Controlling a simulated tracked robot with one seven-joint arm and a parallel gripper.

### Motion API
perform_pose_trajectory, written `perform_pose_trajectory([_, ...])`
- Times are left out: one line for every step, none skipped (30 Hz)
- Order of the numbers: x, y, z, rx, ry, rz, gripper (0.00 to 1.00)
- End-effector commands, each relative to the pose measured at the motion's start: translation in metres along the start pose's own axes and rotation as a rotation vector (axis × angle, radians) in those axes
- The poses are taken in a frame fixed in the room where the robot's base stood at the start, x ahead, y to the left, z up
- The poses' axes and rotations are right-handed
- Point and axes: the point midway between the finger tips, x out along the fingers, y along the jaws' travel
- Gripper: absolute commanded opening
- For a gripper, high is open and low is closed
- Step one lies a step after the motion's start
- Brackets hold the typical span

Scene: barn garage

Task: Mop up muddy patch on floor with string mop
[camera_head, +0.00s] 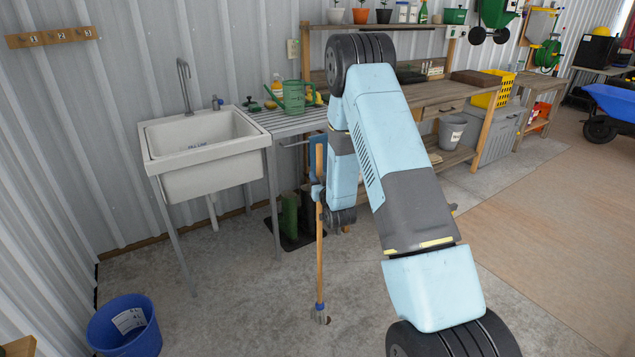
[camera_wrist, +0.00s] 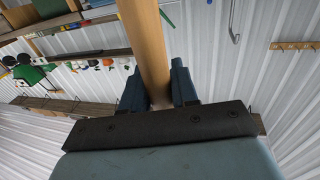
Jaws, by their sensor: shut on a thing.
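The mop's wooden handle (camera_head: 320,255) stands nearly upright in the head view, in front of the slatted bench. Its lower end has a blue band and a small grey fitting (camera_head: 322,316) close to the concrete floor. I cannot make out any mop strings there. My gripper (camera_head: 317,192) is shut on the upper part of the handle. In the wrist view the handle (camera_wrist: 148,45) passes between the two blue fingers of my gripper (camera_wrist: 157,88). I see no clear muddy patch; my arm hides part of the floor.
A white sink (camera_head: 205,150) stands on legs at the left wall. A blue bucket (camera_head: 124,328) sits at the bottom left. A slatted bench (camera_head: 290,121) holds a green watering can (camera_head: 294,97). Bare concrete lies between bucket and handle. A wheelbarrow (camera_head: 612,105) is far right.

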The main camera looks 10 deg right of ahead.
Motion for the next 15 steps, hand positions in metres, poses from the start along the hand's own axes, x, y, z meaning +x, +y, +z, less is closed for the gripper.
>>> perform_pose_trajectory([0.001, 0.000, -0.001, 0.000, 0.003, 0.000, 0.00])
perform_pose_trajectory([0.001, 0.000, -0.001, 0.000, 0.003, 0.000, 0.00])
perform_pose_trajectory([0.001, 0.000, -0.001, 0.000, 0.003, 0.000, 0.00])
perform_pose_trajectory([0.001, 0.000, -0.001, 0.000, 0.003, 0.000, 0.00])
perform_pose_trajectory([0.001, 0.000, -0.001, 0.000, 0.003, 0.000, 0.00])
perform_pose_trajectory([0.001, 0.000, -0.002, 0.000, 0.004, 0.000, 0.00])
perform_pose_trajectory([0.001, 0.000, -0.003, 0.000, 0.004, 0.000, 0.00])
perform_pose_trajectory([0.001, 0.000, -0.005, 0.000, 0.005, 0.000, 0.00])
perform_pose_trajectory([0.001, 0.000, -0.008, 0.000, 0.005, 0.000, 0.00])
perform_pose_trajectory([0.001, 0.000, -0.011, 0.000, 0.006, 0.000, 0.00])
perform_pose_trajectory([0.001, 0.000, -0.014, 0.000, 0.007, 0.000, 0.00])
perform_pose_trajectory([0.002, -0.001, -0.017, 0.000, 0.007, -0.001, 0.00])
perform_pose_trajectory([0.002, -0.002, -0.020, 0.000, 0.006, -0.002, 0.00])
perform_pose_trajectory([0.002, -0.002, -0.022, 0.000, 0.006, -0.002, 0.00])
perform_pose_trajectory([0.002, -0.002, -0.026, 0.000, 0.006, -0.002, 0.00])
